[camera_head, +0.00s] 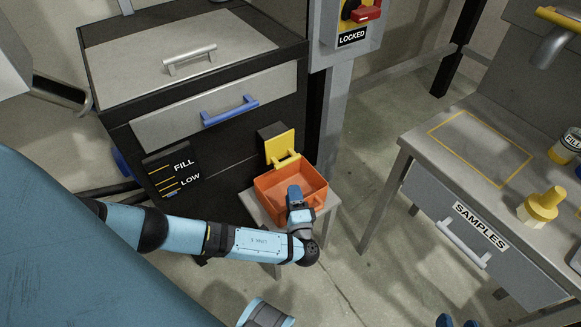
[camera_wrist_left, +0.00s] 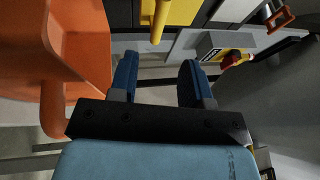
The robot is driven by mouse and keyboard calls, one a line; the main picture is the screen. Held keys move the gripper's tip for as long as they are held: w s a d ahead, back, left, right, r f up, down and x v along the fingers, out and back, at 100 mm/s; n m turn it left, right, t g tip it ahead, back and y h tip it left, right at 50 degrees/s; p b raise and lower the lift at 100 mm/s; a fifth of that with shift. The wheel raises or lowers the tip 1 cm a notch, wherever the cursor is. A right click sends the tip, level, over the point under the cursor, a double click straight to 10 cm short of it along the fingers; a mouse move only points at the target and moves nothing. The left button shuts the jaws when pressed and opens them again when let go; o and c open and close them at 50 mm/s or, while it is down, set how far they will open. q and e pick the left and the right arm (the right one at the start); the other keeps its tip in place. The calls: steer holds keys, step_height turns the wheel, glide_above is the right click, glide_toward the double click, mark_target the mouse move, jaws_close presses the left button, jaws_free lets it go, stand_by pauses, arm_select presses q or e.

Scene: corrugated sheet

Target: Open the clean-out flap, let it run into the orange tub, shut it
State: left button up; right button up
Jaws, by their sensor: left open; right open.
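The yellow clean-out flap (camera_head: 282,144) sits low on the dark machine's front, with a yellow bar handle (camera_wrist_left: 160,20) on it. It seems to lie shut against its housing, and no material shows running out. The orange tub (camera_head: 262,184) stands below and in front of it; the visible part of its inside looks empty. My left gripper (camera_head: 294,190) is at the tub's front right side, open and empty. In the left wrist view its fingers (camera_wrist_left: 160,82) are apart, with the handle beyond them, not touching. My right gripper (camera_head: 458,322) is open at the bottom edge, partly cut off.
The tub rests on a small grey stand (camera_head: 331,199). A blue drawer handle (camera_head: 230,111) juts out above the flap. A red switch marked LOCKED (camera_head: 366,13) is on the post.

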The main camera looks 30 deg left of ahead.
mark_target(287, 164)
arm_select(q)
steer(key=b+x, duration=0.1)
steer(key=x, duration=0.9)
steer(key=shift+w+a, duration=0.15)
steer(key=shift+w, duration=0.1)
arm_select(e)
steer(key=r, duration=0.1)
steer(key=w+a+r+t+y, duration=0.1)
steer(key=shift+a+r, duration=0.2)
steer(key=shift+r, duration=0.15)
arm_select(q)
jaws_close()
